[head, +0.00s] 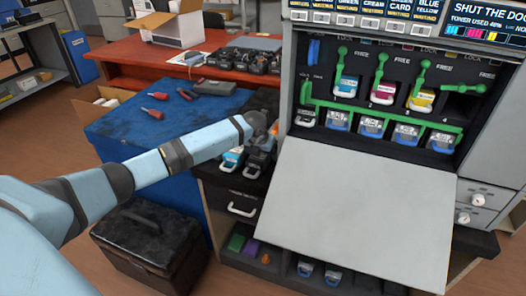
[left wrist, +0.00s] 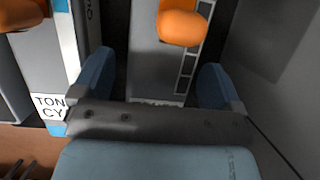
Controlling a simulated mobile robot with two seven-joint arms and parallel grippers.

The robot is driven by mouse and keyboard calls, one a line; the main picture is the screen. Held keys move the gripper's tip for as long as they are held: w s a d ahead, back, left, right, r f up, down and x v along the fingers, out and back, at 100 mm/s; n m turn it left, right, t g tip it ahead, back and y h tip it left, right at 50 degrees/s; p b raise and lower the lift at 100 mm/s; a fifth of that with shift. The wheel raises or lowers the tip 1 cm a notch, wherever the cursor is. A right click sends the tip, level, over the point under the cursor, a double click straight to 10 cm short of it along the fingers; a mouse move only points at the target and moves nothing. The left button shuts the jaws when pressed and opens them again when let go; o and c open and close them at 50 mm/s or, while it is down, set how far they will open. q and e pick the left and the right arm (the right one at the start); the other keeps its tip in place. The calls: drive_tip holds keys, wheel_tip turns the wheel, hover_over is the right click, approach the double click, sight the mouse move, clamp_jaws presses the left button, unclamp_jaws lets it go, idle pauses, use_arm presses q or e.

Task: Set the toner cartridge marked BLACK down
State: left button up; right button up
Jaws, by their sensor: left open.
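My left gripper (head: 264,128) reaches in from the left, over cartridges standing beside the printer. In the left wrist view its two blue fingers (left wrist: 157,68) are apart. Between them is a dark grey cartridge (left wrist: 148,60) with an orange knob, which looks like the BLACK one, but its marking cannot be read. It also shows in the head view (head: 257,163), below the gripper. Whether the fingers touch it cannot be told. My right gripper is not in view.
The printer's rack (head: 375,105) holds several cartridges under green levers. Its large grey panel (head: 350,210) slopes down close to the gripper's right. A blue bench (head: 130,120) with red-handled tools lies left. A black case (head: 145,240) stands on the floor.

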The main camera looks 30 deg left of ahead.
use_arm(q)
drive_tip(key=a+p+v, duration=0.1)
drive_tip(key=p+v, duration=0.2)
drive_tip(key=v, duration=1)
drive_tip(key=shift+d+r, duration=0.35)
drive_tip(key=shift+d, duration=0.15)
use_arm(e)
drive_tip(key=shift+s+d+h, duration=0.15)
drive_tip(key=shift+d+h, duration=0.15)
use_arm(q)
drive_tip(key=shift+s+f, duration=0.1)
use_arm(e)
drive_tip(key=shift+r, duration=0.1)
